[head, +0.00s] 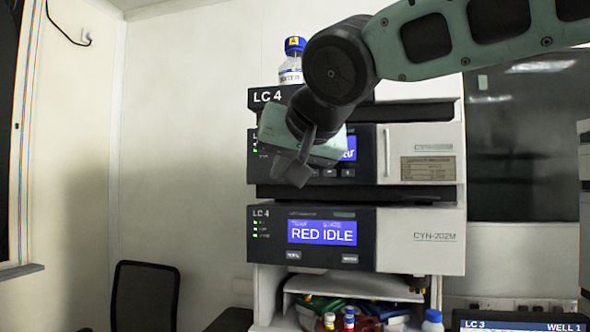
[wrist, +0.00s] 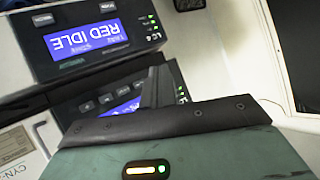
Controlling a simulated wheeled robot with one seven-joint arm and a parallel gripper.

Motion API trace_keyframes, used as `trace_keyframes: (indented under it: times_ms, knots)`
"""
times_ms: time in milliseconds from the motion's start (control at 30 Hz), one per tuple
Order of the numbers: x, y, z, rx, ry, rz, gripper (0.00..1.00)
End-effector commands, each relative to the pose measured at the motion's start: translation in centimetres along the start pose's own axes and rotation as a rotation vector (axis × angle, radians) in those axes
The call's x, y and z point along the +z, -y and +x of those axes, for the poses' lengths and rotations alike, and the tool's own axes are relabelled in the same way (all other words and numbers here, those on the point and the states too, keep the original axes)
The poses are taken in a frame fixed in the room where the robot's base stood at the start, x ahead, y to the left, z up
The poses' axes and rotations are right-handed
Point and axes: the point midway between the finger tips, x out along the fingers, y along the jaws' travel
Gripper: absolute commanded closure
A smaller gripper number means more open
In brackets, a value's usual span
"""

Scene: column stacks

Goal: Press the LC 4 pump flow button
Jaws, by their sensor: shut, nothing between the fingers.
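The LC 4 stack has two dark-fronted modules. The upper module (head: 362,177) has a blue screen (head: 349,150), partly hidden by my gripper, and a row of small buttons (head: 331,172) below it. The lower module (head: 270,260) has a blue screen reading RED IDLE (head: 322,232) and two buttons, left (head: 293,255) and right (head: 350,259). The button labels are too small to read surely. My gripper (head: 298,174) is shut and empty before the upper module's left side. In the wrist view, my gripper (wrist: 157,78) covers part of the upper screen (wrist: 125,108); contact cannot be told.
A blue-capped bottle (head: 291,66) stands on top of the stack. Bottles and small vials (head: 349,318) stand on the shelf below. A chair (head: 147,296) is at the lower left, and an LC 3 screen (head: 522,326) at the lower right. The space left of the stack is open.

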Motion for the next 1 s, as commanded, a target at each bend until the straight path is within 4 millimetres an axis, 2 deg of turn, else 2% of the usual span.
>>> trace_keyframes:
  times_ms: [200,500,1000]
  knots:
    - [-2.0,-1.6,2.0,0.003,0.003,0.002,1.0]
    - [-3.3,-3.3,4.4,0.001,0.001,0.002,1.0]
    - [-3.6,-3.7,5.0,0.001,0.001,0.001,1.0]
